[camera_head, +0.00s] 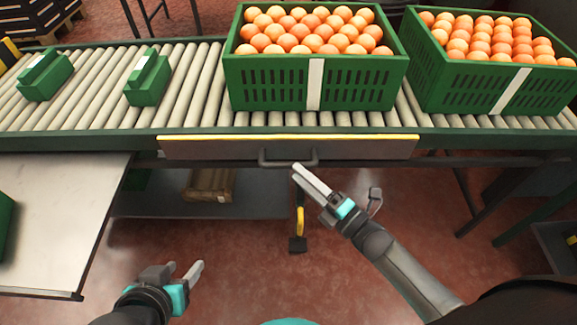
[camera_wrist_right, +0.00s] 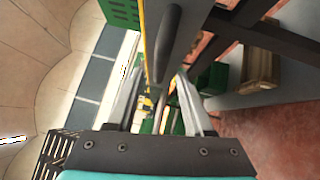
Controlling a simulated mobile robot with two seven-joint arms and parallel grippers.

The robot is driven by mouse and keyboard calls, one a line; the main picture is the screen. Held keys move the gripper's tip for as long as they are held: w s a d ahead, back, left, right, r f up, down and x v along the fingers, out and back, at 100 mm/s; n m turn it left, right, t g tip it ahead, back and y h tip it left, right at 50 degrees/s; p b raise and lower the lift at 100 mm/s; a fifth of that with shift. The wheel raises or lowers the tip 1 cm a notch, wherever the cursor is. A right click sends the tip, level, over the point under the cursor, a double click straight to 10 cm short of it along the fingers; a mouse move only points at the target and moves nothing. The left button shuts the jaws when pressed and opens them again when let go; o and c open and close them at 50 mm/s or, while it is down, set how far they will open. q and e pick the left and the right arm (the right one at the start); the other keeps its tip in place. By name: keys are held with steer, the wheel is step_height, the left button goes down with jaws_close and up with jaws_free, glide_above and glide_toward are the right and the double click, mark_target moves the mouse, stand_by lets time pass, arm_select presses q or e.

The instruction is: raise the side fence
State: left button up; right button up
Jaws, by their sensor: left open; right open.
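The side fence (camera_head: 220,148) is a long grey panel with a yellow top edge on the near side of the roller conveyor. It hangs low, its top edge about level with the conveyor's front rail. A dark bar handle (camera_head: 288,163) is fixed to its front. My right gripper (camera_head: 297,170) is open, its fingertips just below the handle's right part. In the right wrist view the handle (camera_wrist_right: 171,32) lies ahead between the open fingers (camera_wrist_right: 160,72); contact cannot be told. My left gripper (camera_head: 187,268) is open and empty, low at the left, away from the fence.
Two green crates of oranges (camera_head: 315,85) (camera_head: 500,65) stand on the conveyor (camera_head: 195,80) behind the fence. Two small green boxes (camera_head: 46,75) (camera_head: 148,80) sit further left. A pale side table (camera_head: 60,210) is at the left. A lower shelf holds a brown box (camera_head: 210,185).

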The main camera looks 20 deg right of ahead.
mark_target(289, 163)
arm_select(q)
steer(key=shift+w+d+t+h+b, duration=0.25)
steer(key=shift+w+d+t+h, duration=0.15)
steer(key=shift+d+t, duration=0.25)
steer(key=shift+w+d+t+h+b, duration=0.25)
steer(key=shift+w+d+t+h, duration=0.05)
steer(key=shift+w+d+t, duration=0.3)
arm_select(e)
steer(key=shift+x, duration=2.35)
arm_select(q)
steer(key=shift+s, duration=0.1)
arm_select(e)
steer(key=shift+s, duration=0.1)
jaws_close()
steer(key=shift+f, duration=0.1)
